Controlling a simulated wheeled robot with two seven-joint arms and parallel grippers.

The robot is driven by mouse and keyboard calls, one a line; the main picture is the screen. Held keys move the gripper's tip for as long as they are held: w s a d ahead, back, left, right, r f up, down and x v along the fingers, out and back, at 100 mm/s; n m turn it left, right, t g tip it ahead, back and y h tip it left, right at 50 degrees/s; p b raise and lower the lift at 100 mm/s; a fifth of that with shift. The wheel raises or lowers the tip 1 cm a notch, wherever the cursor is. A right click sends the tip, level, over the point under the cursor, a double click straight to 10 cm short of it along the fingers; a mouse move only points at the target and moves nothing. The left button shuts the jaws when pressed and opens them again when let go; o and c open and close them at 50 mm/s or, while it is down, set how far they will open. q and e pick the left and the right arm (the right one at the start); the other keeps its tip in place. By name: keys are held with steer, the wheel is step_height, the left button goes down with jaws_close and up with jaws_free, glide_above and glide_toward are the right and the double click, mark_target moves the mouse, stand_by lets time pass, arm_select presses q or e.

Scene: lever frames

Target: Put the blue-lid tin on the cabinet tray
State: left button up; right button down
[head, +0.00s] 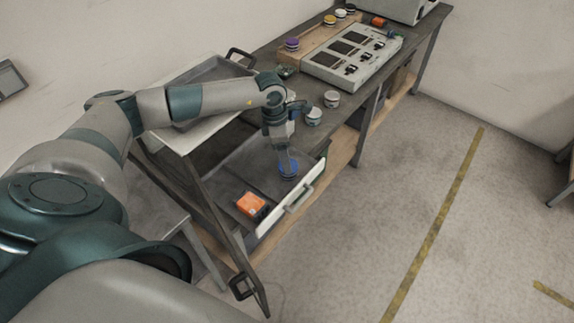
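The blue-lid tin (289,171) stands in an open drawer (313,183), near its right end. My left gripper (287,158) points down at the tin from above, with its fingertips at the lid. The fingers are too small and overlapped to tell whether they grip it. The grey tray (212,72) with a black handle lies on the cabinet top, behind my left arm, which hides part of it. My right gripper is not in view.
An orange box (251,204) lies in the drawer, left of the tin. Two white tins (313,117) (332,99) stand near the bench edge. A grey panel unit (352,58) sits farther back. A black loop handle (242,286) shows low in front.

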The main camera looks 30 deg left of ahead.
arm_select(q)
step_height(320, 180, up, 6)
steer(key=b, duration=0.2)
steer(key=shift+s+a, duration=0.3)
steer(key=shift+a, duration=0.05)
stand_by(0.5)
